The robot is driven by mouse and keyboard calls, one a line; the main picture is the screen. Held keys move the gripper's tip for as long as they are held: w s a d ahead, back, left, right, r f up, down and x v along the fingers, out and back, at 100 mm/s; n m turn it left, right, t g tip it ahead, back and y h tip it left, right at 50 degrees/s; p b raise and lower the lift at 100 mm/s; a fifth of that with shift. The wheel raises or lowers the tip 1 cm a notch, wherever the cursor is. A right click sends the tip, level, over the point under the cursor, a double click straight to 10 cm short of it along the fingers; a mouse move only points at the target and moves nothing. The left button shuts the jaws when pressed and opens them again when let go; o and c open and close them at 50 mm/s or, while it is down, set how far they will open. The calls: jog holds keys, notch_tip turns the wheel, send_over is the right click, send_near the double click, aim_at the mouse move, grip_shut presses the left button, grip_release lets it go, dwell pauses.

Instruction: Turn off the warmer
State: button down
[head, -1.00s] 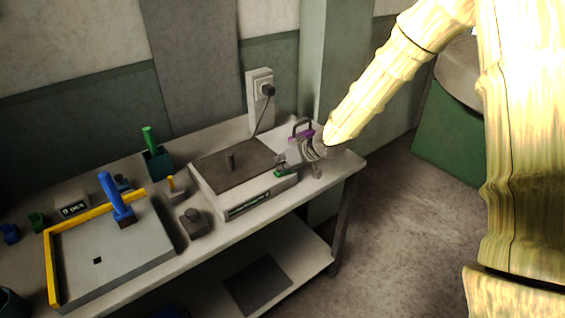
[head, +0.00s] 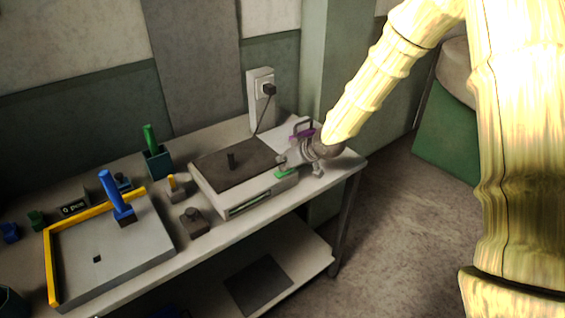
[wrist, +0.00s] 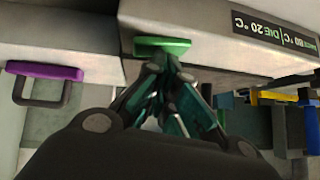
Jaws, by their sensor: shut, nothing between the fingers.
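The warmer (head: 262,190) is a pale grey box with a dark top plate on the bench, with a short dark peg standing on the plate. A green switch (head: 285,174) is on its front face near the right end; it also shows in the wrist view (wrist: 162,46).
A purple-handled item (head: 303,133) stands close behind my gripper. A cable runs from the warmer to a plug in the wall socket (head: 262,88). Left are a grey block with a knob (head: 194,222), a yellow-edged tray (head: 120,250) and a blue-handled tool (head: 112,190).

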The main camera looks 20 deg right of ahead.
aim_at(286, 172)
jog(key=shift+w+d, duration=0.1)
jog(key=shift+d, duration=0.25)
jog(key=r+p, duration=0.2)
jog(key=r, duration=0.1)
jog(key=r+p, duration=0.1)
jog(key=p, duration=0.1)
jog(key=shift+a+r, duration=0.25)
jog(key=shift+r, duration=0.1)
jog(key=shift+s+d+b, duration=0.1)
jog(key=shift+s+b, duration=0.35)
jog(key=a+b+v, duration=0.1)
jog(key=v, duration=0.7)
jog(key=shift+s+a+r+b, duration=0.15)
jog(key=shift+s+r+b, duration=0.25)
jog(key=shift+s, duration=0.2)
